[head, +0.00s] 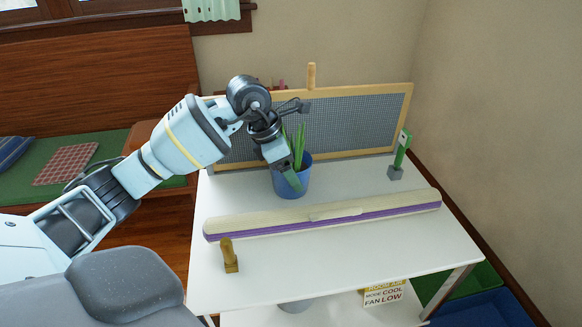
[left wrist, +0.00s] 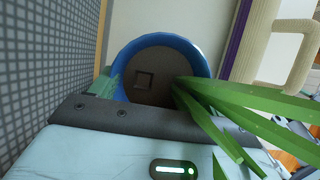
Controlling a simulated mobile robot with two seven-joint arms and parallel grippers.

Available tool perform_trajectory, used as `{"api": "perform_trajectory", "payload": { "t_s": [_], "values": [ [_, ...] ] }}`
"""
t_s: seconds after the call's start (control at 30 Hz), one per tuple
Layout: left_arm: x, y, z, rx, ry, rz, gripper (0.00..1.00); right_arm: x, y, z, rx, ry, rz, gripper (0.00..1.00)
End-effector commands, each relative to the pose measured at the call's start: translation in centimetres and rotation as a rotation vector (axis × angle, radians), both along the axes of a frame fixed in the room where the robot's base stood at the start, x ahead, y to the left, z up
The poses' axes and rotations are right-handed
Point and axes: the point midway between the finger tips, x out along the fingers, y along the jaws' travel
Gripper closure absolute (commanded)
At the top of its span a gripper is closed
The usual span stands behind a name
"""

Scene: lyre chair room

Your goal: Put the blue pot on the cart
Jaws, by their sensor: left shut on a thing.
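The blue pot (head: 303,181) holds a plant with long green leaves and is at the back middle of a white two-level cart (head: 350,250). It looks upright and at the level of the cart's top; I cannot see whether its base touches. In the left wrist view the pot's blue rim (left wrist: 165,42) circles dark soil, with leaves to the right. My left gripper (head: 287,174) reaches down from the left and is shut on the pot's near-left wall. The finger inside the pot is partly hidden. My right gripper is not in view.
A wood-framed mesh screen (head: 345,123) stands close behind the pot. A long cream-and-purple bar (head: 325,214) lies in front. A brass-coloured stamp-like piece (head: 230,257) and a green post (head: 402,152) stand on the top. The front right is clear. A sign (head: 385,293) is below.

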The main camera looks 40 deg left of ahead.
Motion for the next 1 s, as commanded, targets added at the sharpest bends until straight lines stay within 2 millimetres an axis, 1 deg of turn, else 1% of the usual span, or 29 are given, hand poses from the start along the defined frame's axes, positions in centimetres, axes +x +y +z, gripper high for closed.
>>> {"api": "perform_trajectory", "payload": {
  "t_s": [0.27,0.3,0.47,0.77,0.87,1.0],
  "values": [
    [0.0,0.0,0.0,0.0,-0.003,0.001,0.54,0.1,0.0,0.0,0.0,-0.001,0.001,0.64],
    [0.0,0.0,-0.1,0.0,-0.001,0.0,0.24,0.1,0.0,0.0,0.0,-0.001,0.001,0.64],
    [0.0,0.0,-0.1,0.0,-0.001,0.0,0.03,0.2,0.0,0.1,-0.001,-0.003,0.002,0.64],
    [0.0,0.0,0.1,-0.001,-0.002,0.0,0.03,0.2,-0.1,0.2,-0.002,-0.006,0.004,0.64],
    [-0.1,0.2,0.7,0.001,-0.005,0.002,0.03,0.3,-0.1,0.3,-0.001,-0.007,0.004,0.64],
    [-0.7,0.8,2.6,0.003,-0.006,0.002,0.03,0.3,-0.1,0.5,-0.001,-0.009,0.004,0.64]
  ]
}}
